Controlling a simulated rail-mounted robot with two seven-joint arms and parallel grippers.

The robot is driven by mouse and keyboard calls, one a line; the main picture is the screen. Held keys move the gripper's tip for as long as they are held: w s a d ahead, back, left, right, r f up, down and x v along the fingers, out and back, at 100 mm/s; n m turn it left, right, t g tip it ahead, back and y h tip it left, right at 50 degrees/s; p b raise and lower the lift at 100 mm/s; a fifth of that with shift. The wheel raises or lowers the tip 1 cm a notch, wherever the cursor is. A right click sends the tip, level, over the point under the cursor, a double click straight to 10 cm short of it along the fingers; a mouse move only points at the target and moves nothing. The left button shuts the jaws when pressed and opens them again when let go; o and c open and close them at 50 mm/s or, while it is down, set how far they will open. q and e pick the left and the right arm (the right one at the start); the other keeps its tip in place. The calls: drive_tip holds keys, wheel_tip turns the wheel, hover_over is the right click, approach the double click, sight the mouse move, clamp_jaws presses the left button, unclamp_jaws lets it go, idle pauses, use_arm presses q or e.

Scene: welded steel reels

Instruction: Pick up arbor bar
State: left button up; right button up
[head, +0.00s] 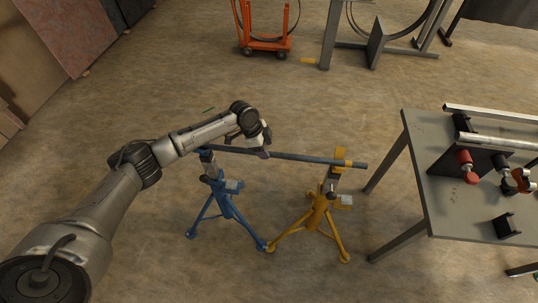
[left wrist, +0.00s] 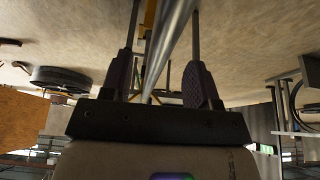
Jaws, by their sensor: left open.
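The arbor bar (head: 310,159) is a long, dark blue-grey round bar. It lies level across a blue stand (head: 222,196) on the left and a yellow stand (head: 316,212) on the right. My left gripper (head: 264,151) is at the bar between the two stands, reaching it from above. In the left wrist view, the fingers of my left gripper (left wrist: 160,85) are apart, with the shiny arbor bar (left wrist: 172,42) running between them. Whether a finger touches the bar cannot be told. My right gripper does not show.
A grey steel table (head: 445,207) stands at the right, with a metal tube (head: 500,142), a red clamp-like part (head: 466,160) and dark brackets on it. An orange cart (head: 265,43) and a grey steel frame (head: 375,45) stand at the back. The floor around the stands is clear.

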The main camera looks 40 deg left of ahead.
use_arm(q)
drive_tip(key=x, duration=0.2)
drive_tip(key=shift+d+f, duration=0.1)
drive_tip(key=shift+f, duration=0.15)
clamp_jaws()
idle(0.3)
drive_tip(key=shift+r, duration=0.15)
